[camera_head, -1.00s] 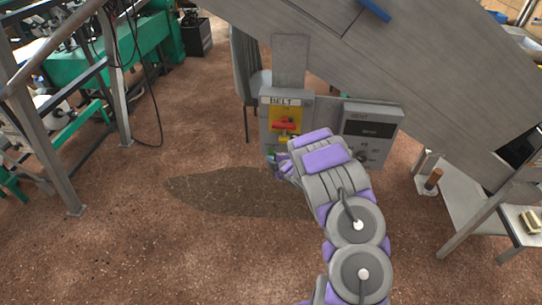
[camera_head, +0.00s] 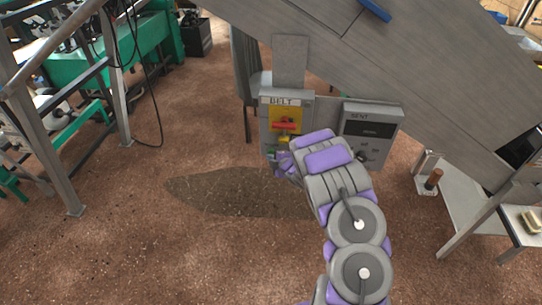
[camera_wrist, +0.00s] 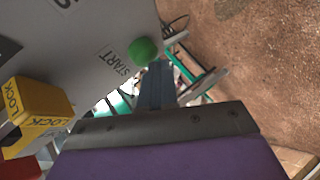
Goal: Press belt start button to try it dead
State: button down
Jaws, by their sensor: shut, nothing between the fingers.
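The grey BELT control box (camera_head: 266,118) hangs below the big grey sloping panel in the head view. It has a yellow plate with a red handle (camera_head: 285,126). In the wrist view the green start button (camera_wrist: 143,50) stands beside the label START. A yellow block marked LOCK (camera_wrist: 38,105) is on the same face, with a red part at the lower left corner. My gripper (camera_wrist: 160,66) is shut and empty, its tips right beside the green button; I cannot tell whether they touch it. In the head view my gripper (camera_head: 279,163) is at the box's lower part, partly hiding it.
A second grey box (camera_head: 372,118) with a dark display stands right of the BELT box, close to my arm. A grey table (camera_head: 470,205) is at the right. A metal frame and green machine (camera_head: 120,50) stand at the left. The floor between is open.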

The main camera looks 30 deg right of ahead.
dwell(0.4)
jog(key=shift+s+a+b, duration=0.5)
jog(key=shift+s+b, duration=0.05)
jog(key=shift+s, duration=0.25)
jog(key=s+a, duration=0.1)
jog(key=s+b, duration=0.1)
jog(key=s+a+b, duration=0.1)
jog(key=s, duration=0.1)
jog(key=shift+s+a, duration=0.1)
jog(key=shift+a, duration=0.25)
dwell(0.6)
